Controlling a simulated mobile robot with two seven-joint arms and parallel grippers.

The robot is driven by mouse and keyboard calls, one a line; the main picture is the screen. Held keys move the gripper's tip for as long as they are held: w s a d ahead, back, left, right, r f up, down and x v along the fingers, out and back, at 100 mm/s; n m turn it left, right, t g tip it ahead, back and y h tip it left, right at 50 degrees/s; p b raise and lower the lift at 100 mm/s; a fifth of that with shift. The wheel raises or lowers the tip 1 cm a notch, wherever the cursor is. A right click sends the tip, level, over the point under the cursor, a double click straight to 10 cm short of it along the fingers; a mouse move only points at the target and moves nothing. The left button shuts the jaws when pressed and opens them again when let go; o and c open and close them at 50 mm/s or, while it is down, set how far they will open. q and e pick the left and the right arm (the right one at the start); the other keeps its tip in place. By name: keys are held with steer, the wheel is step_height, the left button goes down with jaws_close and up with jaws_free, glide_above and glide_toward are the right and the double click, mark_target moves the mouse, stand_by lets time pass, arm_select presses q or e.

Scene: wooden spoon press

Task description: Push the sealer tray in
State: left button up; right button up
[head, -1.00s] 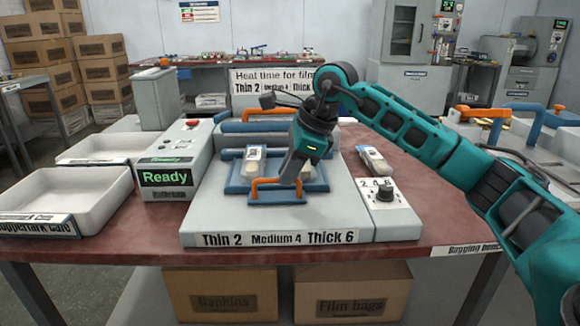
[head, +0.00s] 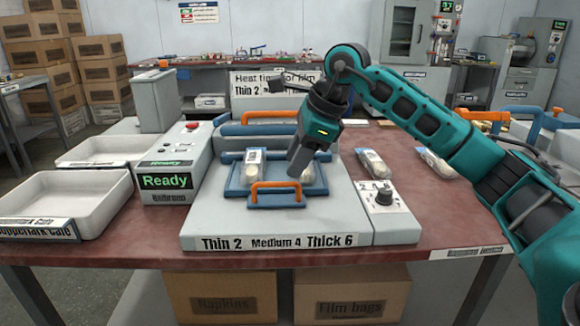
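The blue sealer tray (head: 236,191) lies on the grey sealer (head: 205,222) in the middle of the table. Its orange front handle (head: 277,186) faces me. Two clear-wrapped packs lie on the tray, the left pack (head: 252,168) in plain view and the right pack (head: 308,173) partly hidden by my gripper. My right gripper (head: 296,170) points down over the tray's right half, just behind and right of the handle. Its fingers look close together, but I cannot tell whether they are open. My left gripper is not in view.
A Ready display box (head: 166,180) with a red button stands left of the sealer. White bins (head: 80,198) stand at the far left. A dial box (head: 384,197) is on the right, with wrapped packs (head: 373,162) behind it. An orange-handled blue bar (head: 268,117) is behind the tray.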

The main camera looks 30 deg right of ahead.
steer(key=p+v, duration=0.1)
steer(key=v, duration=0.8)
steer(key=shift+p, duration=0.35)
